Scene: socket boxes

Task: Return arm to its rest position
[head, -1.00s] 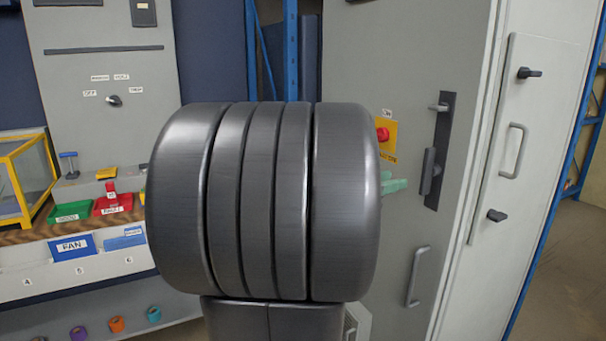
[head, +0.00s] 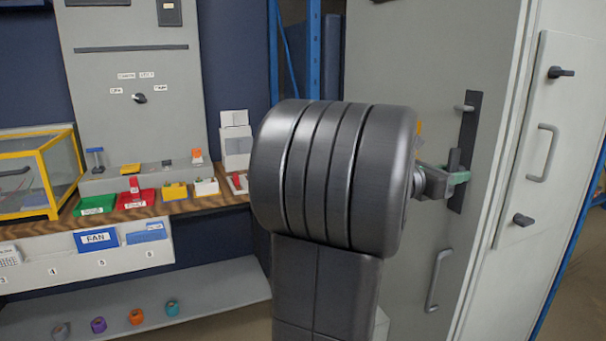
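My arm's large dark grey joint fills the middle of the head view and hides part of the scene. My gripper (head: 456,178) shows just to the right of it, small, with a dark body and greenish finger parts. It is in front of the dark handle plate (head: 471,125) on the tall grey cabinet (head: 415,70). It overlaps the handle there in the picture. I cannot tell whether it touches the handle, nor whether its fingers are open or shut. No held object can be made out.
At left a wooden bench (head: 150,212) carries green (head: 97,204) and red (head: 137,203) bins, small parts and a yellow-framed case (head: 40,175). Below are a FAN bin (head: 96,240) and a shelf (head: 215,290) with several coloured rolls. A grey cabinet door (head: 550,150) stands at right.

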